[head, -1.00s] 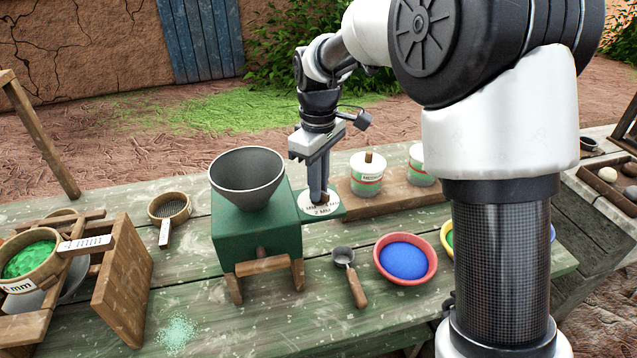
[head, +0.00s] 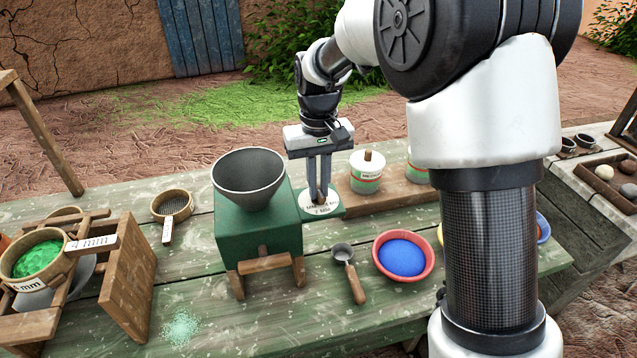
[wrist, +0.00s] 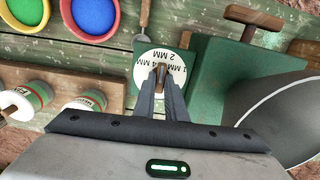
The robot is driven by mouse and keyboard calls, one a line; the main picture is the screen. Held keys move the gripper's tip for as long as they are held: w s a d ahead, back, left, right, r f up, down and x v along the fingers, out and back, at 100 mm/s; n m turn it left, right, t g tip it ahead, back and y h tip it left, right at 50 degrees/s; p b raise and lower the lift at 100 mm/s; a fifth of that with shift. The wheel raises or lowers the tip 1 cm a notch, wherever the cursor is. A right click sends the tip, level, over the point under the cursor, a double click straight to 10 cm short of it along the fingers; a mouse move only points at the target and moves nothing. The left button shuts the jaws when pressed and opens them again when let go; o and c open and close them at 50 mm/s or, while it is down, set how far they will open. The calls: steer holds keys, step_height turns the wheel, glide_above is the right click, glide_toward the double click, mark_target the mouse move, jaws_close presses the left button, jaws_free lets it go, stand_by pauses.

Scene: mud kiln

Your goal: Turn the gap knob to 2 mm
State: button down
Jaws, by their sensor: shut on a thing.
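The green mill (head: 258,228) with a grey hopper (head: 249,172) stands on the table. A white gap dial (head: 320,203) lies on a green plate at the mill's right side. My gripper (head: 318,196) points down over the dial, its fingers shut on the brown gap knob at its middle. The wrist view shows the knob (wrist: 161,68) between the fingertips. The dial in the wrist view (wrist: 146,65) has printed marks, with "2 MM" legible and others partly covered by the fingers. I cannot tell which mark the knob points to.
A white lidded jar (head: 366,173) stands on a wooden board just right of my gripper. A scoop (head: 349,272) and a red bowl of blue powder (head: 403,256) lie in front. A sieve stand (head: 128,275) is at the left.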

mark_target(319, 190)
stand_by(0.3)
steer(key=c, duration=1.8)
jaws_free()
step_height(319, 190, up, 18)
steer(key=p, duration=0.1)
steer(key=shift+f+p, duration=0.25)
steer(key=shift+p, duration=0.05)
